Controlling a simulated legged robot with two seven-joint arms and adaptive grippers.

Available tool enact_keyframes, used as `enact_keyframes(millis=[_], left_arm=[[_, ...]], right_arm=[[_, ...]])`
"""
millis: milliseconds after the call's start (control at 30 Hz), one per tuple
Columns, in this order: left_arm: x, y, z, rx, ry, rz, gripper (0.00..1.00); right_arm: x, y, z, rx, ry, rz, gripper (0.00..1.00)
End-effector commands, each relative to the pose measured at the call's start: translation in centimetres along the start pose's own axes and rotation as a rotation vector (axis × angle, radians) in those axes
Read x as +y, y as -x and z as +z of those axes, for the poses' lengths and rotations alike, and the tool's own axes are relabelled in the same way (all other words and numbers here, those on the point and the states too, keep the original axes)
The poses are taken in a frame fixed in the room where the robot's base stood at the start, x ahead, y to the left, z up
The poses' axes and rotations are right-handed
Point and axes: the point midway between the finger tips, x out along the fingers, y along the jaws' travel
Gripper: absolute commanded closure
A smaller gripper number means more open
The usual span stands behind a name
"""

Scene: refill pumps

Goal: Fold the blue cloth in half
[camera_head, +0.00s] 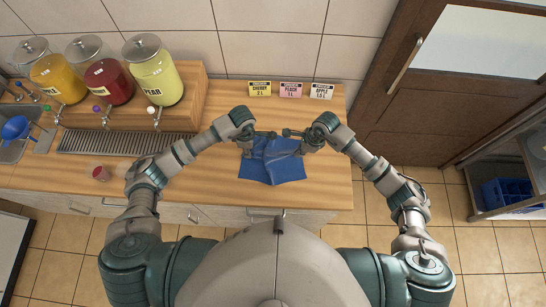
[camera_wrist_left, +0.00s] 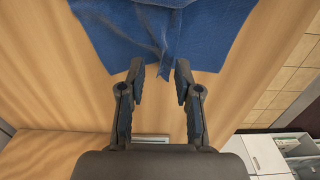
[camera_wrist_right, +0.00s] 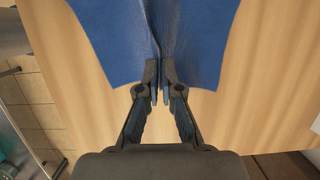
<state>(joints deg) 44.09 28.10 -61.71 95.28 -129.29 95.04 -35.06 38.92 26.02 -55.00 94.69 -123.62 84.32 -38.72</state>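The blue cloth (camera_head: 284,172) lies on the wooden counter near its right end, rumpled with ridges across its middle. In the left wrist view the cloth (camera_wrist_left: 205,30) has a narrow raised fold whose tip points between the fingertips. My left gripper (camera_wrist_left: 160,80) is open there, with its fingers apart on either side of that tip. In the right wrist view the cloth (camera_wrist_right: 205,40) is pinched into a ridge. My right gripper (camera_wrist_right: 160,82) is shut on this ridge at the cloth's edge. In the head view both grippers are over the cloth's upper part.
Three dispensers with yellow (camera_head: 58,78), red (camera_head: 108,82) and pale green (camera_head: 155,80) liquid stand at the back left on a wooden stand. Three label cards (camera_head: 290,90) stand behind the cloth. A small red cup (camera_head: 100,173) is at left. The counter (camera_head: 225,182) is clear left of the cloth.

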Motion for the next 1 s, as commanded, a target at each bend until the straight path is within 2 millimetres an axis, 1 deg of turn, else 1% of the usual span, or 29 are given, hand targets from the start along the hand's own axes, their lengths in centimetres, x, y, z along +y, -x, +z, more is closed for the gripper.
enact_keyframes(millis=[33,133,167,367,467,500,533,867,1000], left_arm=[[0.00,0.00,-0.01,0.000,0.000,0.000,0.65],[0.02,0.00,-0.01,0.000,0.000,0.000,0.40],[0.02,0.00,-0.01,0.000,0.000,0.000,0.36],[0.03,0.01,0.00,0.000,0.000,0.000,0.36],[0.02,0.02,0.00,0.000,0.000,0.000,0.13],[0.02,0.02,0.00,0.000,0.000,0.000,0.03],[0.01,0.02,0.00,0.000,0.000,0.000,0.00],[0.03,0.07,0.00,0.000,0.000,0.000,0.00],[0.05,0.79,-0.01,0.000,0.000,0.001,0.00]], right_arm=[[-0.01,-0.01,-0.02,0.000,0.000,0.000,1.00],[-0.03,-0.01,-0.02,0.000,0.000,0.000,1.00],[-0.03,-0.01,-0.02,0.000,0.000,0.000,1.00],[-0.03,-0.01,-0.01,0.000,0.000,0.000,1.00],[-0.02,0.00,-0.01,0.000,0.000,0.000,1.00],[-0.02,0.00,-0.01,0.000,0.000,0.000,1.00],[-0.02,0.00,-0.01,0.000,0.000,0.000,1.00],[-0.03,0.01,-0.01,0.000,0.000,0.000,1.00],[-0.03,0.33,0.09,0.000,0.000,0.000,1.00]])
